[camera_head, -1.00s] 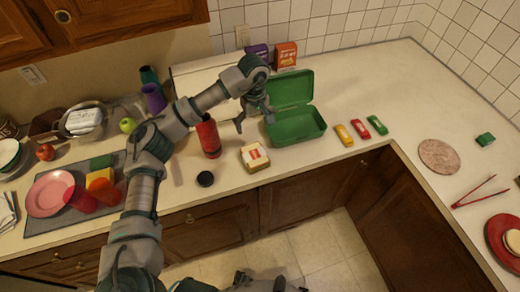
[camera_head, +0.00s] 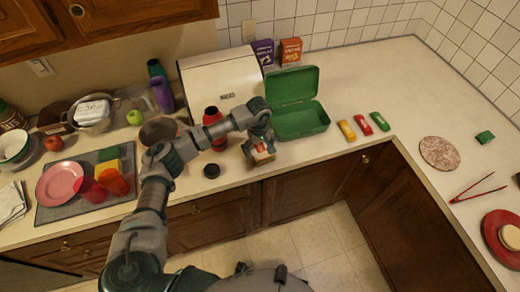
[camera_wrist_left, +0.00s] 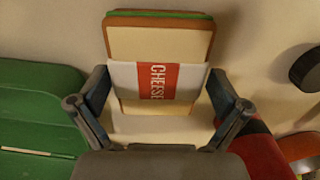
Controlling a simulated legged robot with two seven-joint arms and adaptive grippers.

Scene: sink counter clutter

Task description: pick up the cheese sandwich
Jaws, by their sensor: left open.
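The cheese sandwich (camera_head: 263,158) lies near the counter's front edge, partly hidden by my left gripper (camera_head: 260,145) just above it. In the left wrist view the sandwich (camera_wrist_left: 158,45) has a white wrapper band with a red "CHEESE" label. There my left gripper (camera_wrist_left: 159,82) is open, with one finger at each side of the wrapped sandwich. I cannot tell whether the fingers touch it. My right gripper is not in view.
An open green lunchbox (camera_head: 298,122) stands right of the sandwich. A red bottle (camera_head: 214,128) and a black lid (camera_head: 211,171) are to its left. Toy cars, including a yellow one (camera_head: 346,130), lie farther right. A white bread box (camera_head: 221,82) stands behind.

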